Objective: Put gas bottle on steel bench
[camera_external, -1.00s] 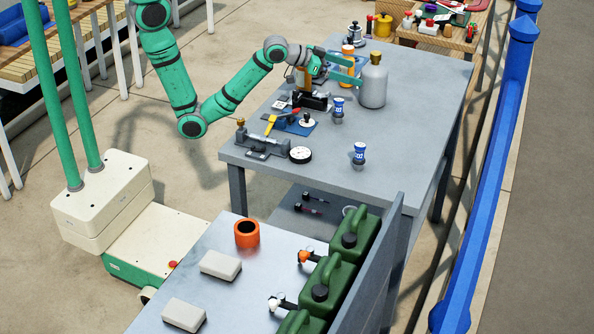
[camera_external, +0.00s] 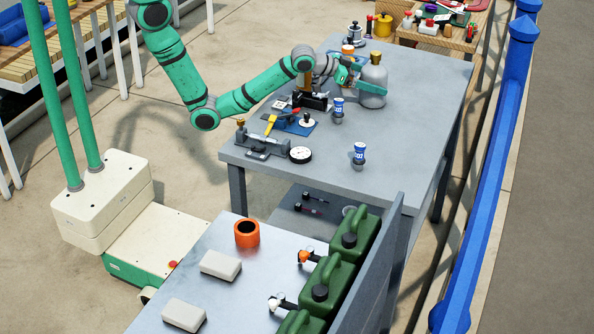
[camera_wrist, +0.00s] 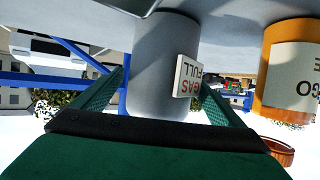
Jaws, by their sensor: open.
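The gas bottle (camera_external: 374,74), grey with a brass-coloured top, stands upright on the far grey table (camera_external: 430,110). In the wrist view the gas bottle (camera_wrist: 160,60) appears upside down, with a white tag reading GAS FULL. My gripper (camera_external: 368,82) is open, with its fingers reaching around the bottle's body; in the wrist view a finger of my gripper (camera_wrist: 162,95) shows on each side of it. Contact cannot be told.
An orange container (camera_external: 347,51) stands left of the bottle. Blue-and-white canisters (camera_external: 338,108), a gauge (camera_external: 300,154) and tools share the table.

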